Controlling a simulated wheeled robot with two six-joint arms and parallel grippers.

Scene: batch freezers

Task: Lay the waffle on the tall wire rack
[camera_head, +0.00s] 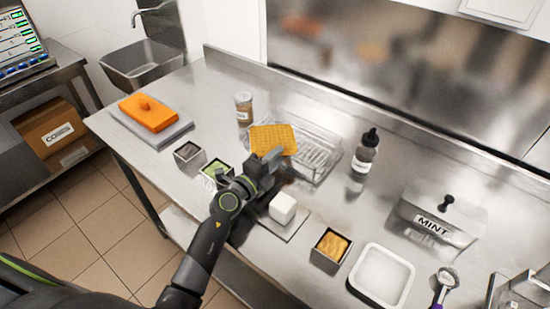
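The waffle (272,137) is a flat golden square with a grid pattern. My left gripper (272,158) is at the waffle's near edge and looks shut on it. The waffle appears over the left part of the wire rack (318,152), covering some of its wires. Whether it touches the rack or hangs just above it cannot be told. The rack stands on the steel counter, and its right part shows bare. My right gripper is not in view.
On the steel counter (215,110), a jar (244,108) stands left of the rack and a dropper bottle (364,155) right of it. A white block (282,207), small tubs (331,246) and a white tray (381,276) lie nearer. A mint container (440,217) is at right.

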